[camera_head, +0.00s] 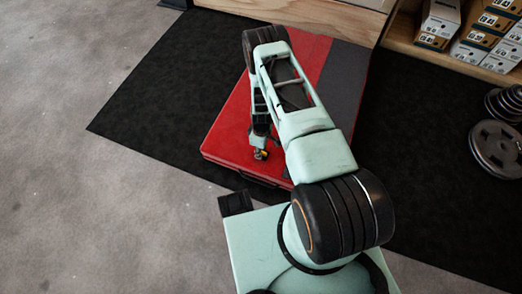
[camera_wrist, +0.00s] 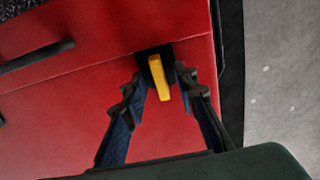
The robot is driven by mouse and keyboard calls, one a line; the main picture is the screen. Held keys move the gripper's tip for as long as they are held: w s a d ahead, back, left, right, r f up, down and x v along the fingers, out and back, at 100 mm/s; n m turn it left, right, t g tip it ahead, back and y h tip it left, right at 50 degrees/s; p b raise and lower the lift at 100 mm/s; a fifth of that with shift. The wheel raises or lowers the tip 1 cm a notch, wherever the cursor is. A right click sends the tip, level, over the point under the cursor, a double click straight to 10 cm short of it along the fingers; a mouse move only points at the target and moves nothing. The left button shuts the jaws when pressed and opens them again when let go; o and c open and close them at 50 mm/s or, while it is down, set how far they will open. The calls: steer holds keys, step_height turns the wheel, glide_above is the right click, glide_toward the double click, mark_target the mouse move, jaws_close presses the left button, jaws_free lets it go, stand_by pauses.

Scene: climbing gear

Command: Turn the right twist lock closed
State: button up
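A red case (camera_head: 228,134) lies flat under my arm and fills most of the wrist view (camera_wrist: 60,120). A twist lock with a yellow lever (camera_wrist: 160,78) on a black base sits at a seam in the case, close to its edge. My gripper (camera_wrist: 161,73) is open, with one finger on either side of the yellow lever and a small gap showing on both sides. In the head view my gripper (camera_head: 261,150) points down near the front edge of the case. A small yellow spot shows there, mostly hidden.
A black handle (camera_wrist: 38,56) lies left of the lock in the wrist view. The case rests on a black mat (camera_head: 150,105). Shelved boxes (camera_head: 485,35) and weight plates (camera_head: 497,148) are at the right. The grey floor (camera_head: 70,60) at left is clear.

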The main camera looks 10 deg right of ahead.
jaws_close()
steer(key=shift+m, duration=0.4)
steer(key=m+b, duration=0.1)
steer(key=m, duration=0.1)
steer(key=shift+m+b, duration=0.35)
steer(key=shift+m, duration=0.05)
steer(key=m, duration=0.3)
steer(key=shift+m+b, duration=0.3)
steer(key=shift+b, duration=0.1)
steer(key=m, duration=1)
steer(key=shift+m, duration=0.3)
